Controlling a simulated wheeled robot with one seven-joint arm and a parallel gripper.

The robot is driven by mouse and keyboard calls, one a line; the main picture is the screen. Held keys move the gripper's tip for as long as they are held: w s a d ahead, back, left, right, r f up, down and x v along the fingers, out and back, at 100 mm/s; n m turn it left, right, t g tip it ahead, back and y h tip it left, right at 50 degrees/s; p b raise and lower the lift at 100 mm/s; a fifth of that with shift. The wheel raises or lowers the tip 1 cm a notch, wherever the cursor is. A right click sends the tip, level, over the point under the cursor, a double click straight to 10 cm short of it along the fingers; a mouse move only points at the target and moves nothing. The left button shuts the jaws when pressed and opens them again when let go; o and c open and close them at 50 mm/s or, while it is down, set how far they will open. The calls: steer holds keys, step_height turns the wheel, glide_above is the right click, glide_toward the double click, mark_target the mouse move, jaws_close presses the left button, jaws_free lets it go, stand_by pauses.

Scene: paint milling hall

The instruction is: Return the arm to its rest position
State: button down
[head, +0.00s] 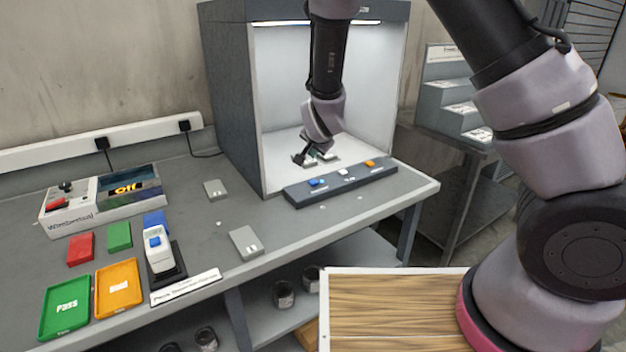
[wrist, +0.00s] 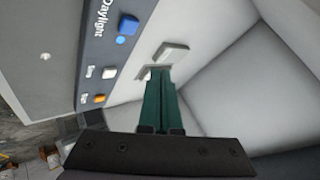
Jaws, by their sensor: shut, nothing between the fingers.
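My gripper (head: 316,157) is inside the lit white booth (head: 375,75), low over its floor and behind the button bar. In the wrist view my gripper (wrist: 158,75) shows its green fingers closed together with nothing held. A light grey panel (wrist: 171,52) lies on the booth floor just beyond the fingertips. Another pale piece partly shows behind the fingers. I cannot tell whether the fingertips touch either piece. My arm reaches down into the booth from the upper right of the head view.
The button bar (head: 340,185) with blue, white and orange buttons lies along the booth's front edge. Grey panels (head: 246,242), a green tray (head: 65,312), an orange tray (head: 119,288), and a white handheld device (head: 158,250) occupy the bench. Grey shelves (head: 455,105) stand at right.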

steer(key=s+d+r+g+y, duration=0.1)
steer(key=s+d+r, duration=0.2)
steer(key=d+r, duration=0.6)
steer(key=s+d+r+g+y, duration=0.1)
steer(key=s+d+r, duration=0.2)
steer(key=d+r, duration=0.6)
steer(key=s+d+r+n, duration=0.1)
steer(key=s+d+r, duration=0.3)
steer(key=s, duration=0.6)
steer(key=s+d+r+n+h, duration=0.1)
steer(key=s+d+r, duration=0.4)
steer(key=s+r, duration=0.3)
steer(key=shift+s+n+h, duration=0.3)
steer(key=shift+s+n, duration=0.1)
steer(key=shift+s, duration=0.5)
